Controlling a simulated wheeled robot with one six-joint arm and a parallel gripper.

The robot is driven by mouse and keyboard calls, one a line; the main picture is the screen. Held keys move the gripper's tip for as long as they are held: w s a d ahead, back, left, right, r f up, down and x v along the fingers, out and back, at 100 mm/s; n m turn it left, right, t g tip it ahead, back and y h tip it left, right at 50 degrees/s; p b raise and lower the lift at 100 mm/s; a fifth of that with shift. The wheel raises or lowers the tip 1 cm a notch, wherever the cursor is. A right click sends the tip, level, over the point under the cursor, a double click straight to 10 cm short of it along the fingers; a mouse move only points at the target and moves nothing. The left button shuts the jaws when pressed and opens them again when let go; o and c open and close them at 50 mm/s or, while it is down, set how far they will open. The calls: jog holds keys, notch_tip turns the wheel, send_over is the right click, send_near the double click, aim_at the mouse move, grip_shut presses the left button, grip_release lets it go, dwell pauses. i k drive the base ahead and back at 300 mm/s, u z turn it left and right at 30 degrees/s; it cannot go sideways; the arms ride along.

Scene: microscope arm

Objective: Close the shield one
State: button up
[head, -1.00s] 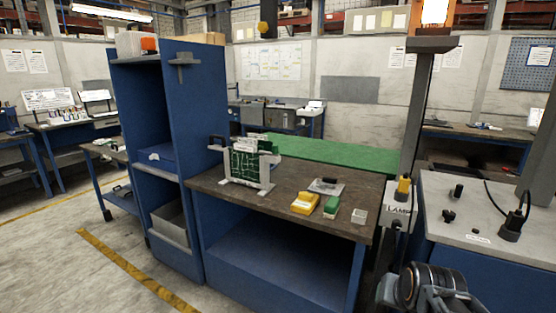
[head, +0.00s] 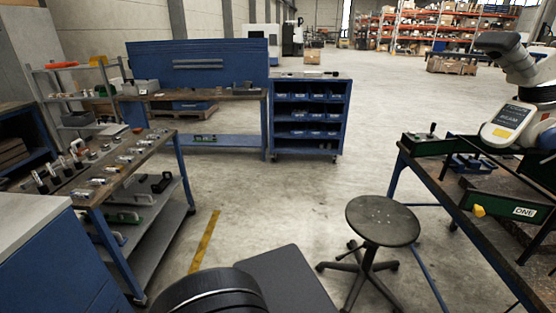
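A dark green part labelled ONE (head: 510,207) with a yellow knob (head: 479,210) sits on the bench at the right edge of the head view. I take it to be shield one. My gripper is not in view; only a dark rounded part of my own arm shows at the bottom.
A round stool (head: 382,220) stands on the floor just left of that bench.

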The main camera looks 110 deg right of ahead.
aim_at(481, 203)
jog(key=z, duration=6)
jog(key=k, duration=0.35)
jog(key=u, duration=0.95)
jog(key=i, duration=1.4)
jog(key=z, duration=0.85)
